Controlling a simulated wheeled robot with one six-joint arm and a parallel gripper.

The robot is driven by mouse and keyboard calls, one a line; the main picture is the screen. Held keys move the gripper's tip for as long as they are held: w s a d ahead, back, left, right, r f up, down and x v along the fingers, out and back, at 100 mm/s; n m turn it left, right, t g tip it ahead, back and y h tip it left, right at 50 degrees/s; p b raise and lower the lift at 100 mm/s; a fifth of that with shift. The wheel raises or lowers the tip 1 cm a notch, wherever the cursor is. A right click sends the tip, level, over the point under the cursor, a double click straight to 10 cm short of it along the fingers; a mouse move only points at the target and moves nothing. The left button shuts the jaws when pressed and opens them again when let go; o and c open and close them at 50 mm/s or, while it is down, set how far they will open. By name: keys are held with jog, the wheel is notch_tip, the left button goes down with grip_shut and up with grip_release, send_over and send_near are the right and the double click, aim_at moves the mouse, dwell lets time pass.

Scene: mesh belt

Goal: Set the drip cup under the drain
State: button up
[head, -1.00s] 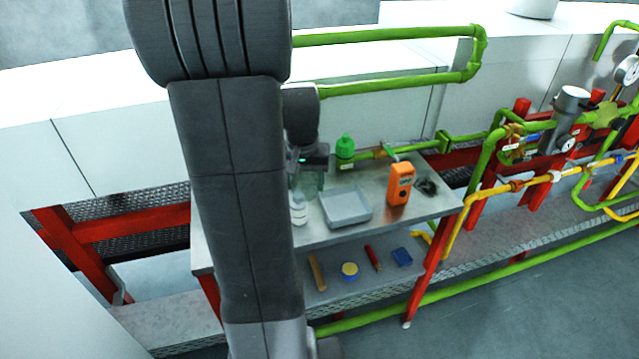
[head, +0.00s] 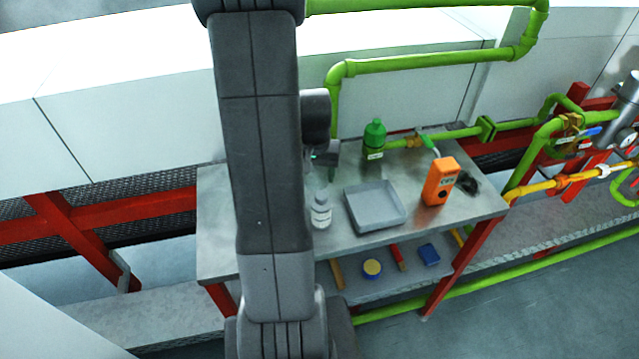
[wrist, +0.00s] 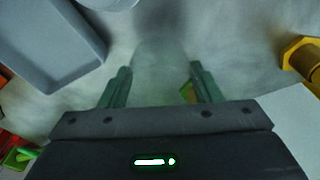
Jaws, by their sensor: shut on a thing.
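My gripper (wrist: 155,85) is shut on a clear, see-through cup (wrist: 160,62), the drip cup, with one finger on each side of it. The cup's outline is faint against the grey metal, and I cannot tell its height above the table. In the head view my gripper (head: 333,170) is over the back left of the metal table (head: 232,240), partly hidden by my arm. A green pipe (head: 335,105) comes down just behind it. A yellow hexagonal fitting (wrist: 303,58) is at the right of the wrist view, apart from the cup. I cannot tell which opening is the drain.
A grey tray (head: 376,225), a white bottle (head: 321,212), a green bottle (head: 374,140) and an orange meter (head: 438,183) stand on the table. The table's left end is clear.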

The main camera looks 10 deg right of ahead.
aim_at(317, 184)
jog(key=shift+f, duration=2.1)
jog(key=shift+f, duration=0.15)
jog(key=o, duration=1.1)
jog(key=shift+c, duration=0.2)
